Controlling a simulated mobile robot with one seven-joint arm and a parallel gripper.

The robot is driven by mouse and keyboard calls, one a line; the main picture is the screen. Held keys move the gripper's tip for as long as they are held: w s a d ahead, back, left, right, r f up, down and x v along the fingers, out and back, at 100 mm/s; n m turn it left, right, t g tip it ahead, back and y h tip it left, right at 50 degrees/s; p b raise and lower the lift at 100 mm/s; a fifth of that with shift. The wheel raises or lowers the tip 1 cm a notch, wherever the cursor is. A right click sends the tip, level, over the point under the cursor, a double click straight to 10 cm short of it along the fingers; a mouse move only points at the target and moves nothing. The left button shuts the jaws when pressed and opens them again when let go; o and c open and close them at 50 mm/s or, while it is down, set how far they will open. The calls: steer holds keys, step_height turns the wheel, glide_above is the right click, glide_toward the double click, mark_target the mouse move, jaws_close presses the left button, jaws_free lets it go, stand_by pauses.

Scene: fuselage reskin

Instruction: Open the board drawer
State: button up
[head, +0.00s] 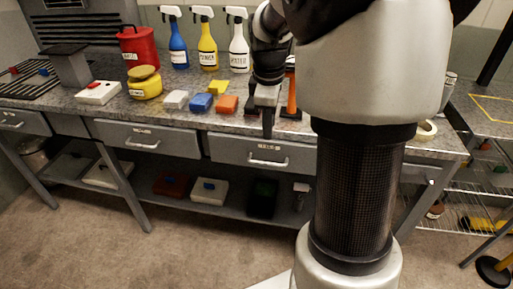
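Several grey drawers sit under the grey speckled bench top. One drawer (230,150) is right of centre, with a bar handle (268,162) and a small label too blurred to read. Another drawer (118,131) is left of it, and a third drawer (35,123) is at the far left. They look shut. I cannot tell which is the board drawer. My gripper (267,134) points down at the bench's front edge, above the right-of-centre drawer's handle and apart from it. Its fingers are seen edge-on, so their opening is hidden.
Blue, yellow and white spray bottles (208,42) stand at the back of the bench. Coloured blocks (201,102), a yellow tin (145,86) and a red can (138,48) are on top. A lower shelf (235,203) holds boxes. The floor in front is clear.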

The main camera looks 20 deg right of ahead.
mark_target(268, 164)
steer(key=f+b, duration=0.1)
steer(key=f, duration=0.4)
steer(key=w+d+f+b, duration=0.1)
steer(key=f, duration=0.3)
steer(key=w+f+b, duration=0.1)
steer(key=f, duration=0.4)
steer(key=shift+w+d+f, duration=0.15)
steer(key=shift+d+f, duration=0.1)
steer(key=shift+f, duration=0.1)
jaws_close()
